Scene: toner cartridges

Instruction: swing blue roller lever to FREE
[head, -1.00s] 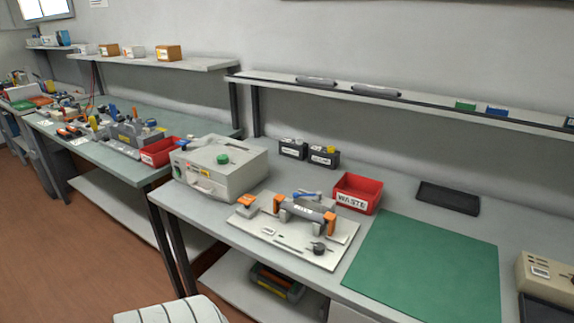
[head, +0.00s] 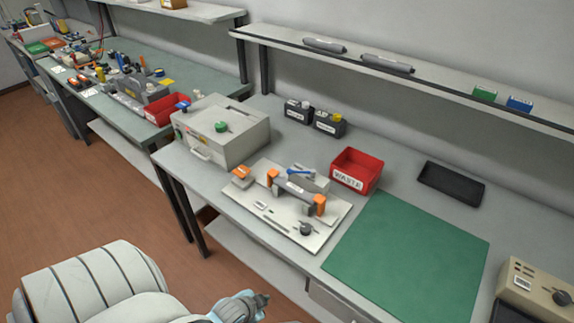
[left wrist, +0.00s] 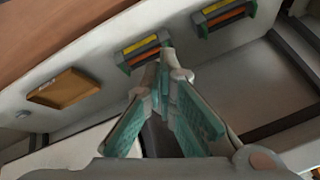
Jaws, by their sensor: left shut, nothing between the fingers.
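The blue roller lever (head: 300,172) lies on a grey block behind the dark roller cartridge (head: 295,189) in the head view. The cartridge sits between two orange-topped posts on a pale fixture plate (head: 262,208). Another orange piece (head: 242,172) is at the plate's left end and a dark knob (head: 306,229) at its front. My left gripper (head: 262,299) is low in front of the bench, well short of the plate. Its fingers meet, empty, in the left wrist view (left wrist: 164,62). Which mark the lever points at is too small to read. My right gripper does not show.
A grey machine with a green knob (head: 222,142) stands left of the plate. A red WASTE bin (head: 356,171), two dark bottles (head: 328,123) and a black tray (head: 451,184) are behind. A green mat (head: 410,262) lies to the right. The left wrist view shows a lower shelf with cartridges (left wrist: 222,15).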

